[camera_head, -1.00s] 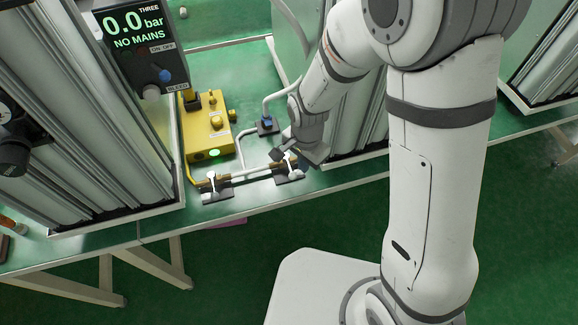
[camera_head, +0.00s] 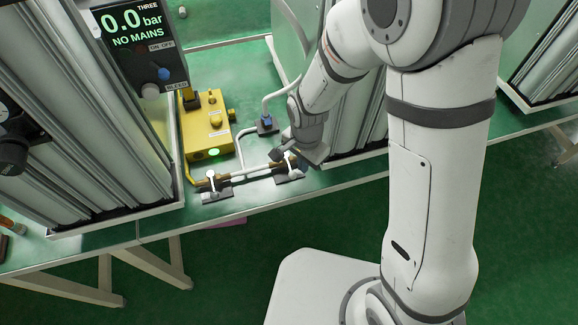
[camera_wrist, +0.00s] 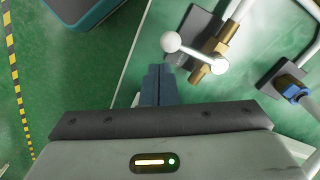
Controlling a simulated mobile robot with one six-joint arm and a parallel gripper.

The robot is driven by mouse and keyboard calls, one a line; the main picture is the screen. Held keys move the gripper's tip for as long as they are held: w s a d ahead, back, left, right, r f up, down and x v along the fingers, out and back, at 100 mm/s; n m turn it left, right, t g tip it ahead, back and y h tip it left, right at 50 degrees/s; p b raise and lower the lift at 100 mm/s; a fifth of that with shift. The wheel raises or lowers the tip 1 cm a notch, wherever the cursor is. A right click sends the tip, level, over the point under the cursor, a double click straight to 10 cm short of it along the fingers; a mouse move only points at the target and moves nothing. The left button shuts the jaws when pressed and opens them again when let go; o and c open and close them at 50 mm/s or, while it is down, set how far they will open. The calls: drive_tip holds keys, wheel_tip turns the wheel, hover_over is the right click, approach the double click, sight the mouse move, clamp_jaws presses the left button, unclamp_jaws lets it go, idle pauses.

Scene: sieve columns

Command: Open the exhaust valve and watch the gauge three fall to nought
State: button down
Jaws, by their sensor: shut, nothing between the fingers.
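The gauge three display (camera_head: 138,22) reads 0.0 bar and NO MAINS in the head view. Two brass valves sit on the pipe at the bench's front edge, a left one (camera_head: 212,182) and a right one; no label tells which is the exhaust valve. In the wrist view the nearby valve (camera_wrist: 213,52) has a white lever (camera_wrist: 195,53) with ball ends, lying across its brass body. My gripper (camera_wrist: 159,70) is shut and empty beside the lever's left ball, with no clear contact. In the head view my wrist partly hides the right valve.
A yellow box (camera_head: 206,128) with knobs and a lit green lamp stands behind the pipe. A blue-topped fitting (camera_head: 266,122) is near the right valve. Tall ribbed columns (camera_head: 75,110) flank the work area. The green floor in front is largely clear.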

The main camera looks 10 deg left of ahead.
sight(292, 176)
drive_tip(key=shift+f+b, duration=1.15)
drive_tip(key=shift+f, duration=0.35)
drive_tip(key=shift+s+a, duration=0.55)
drive_tip(key=shift+s, duration=0.1)
drive_tip(key=shift+s+a, duration=0.5)
drive_tip(key=shift+a, duration=0.2)
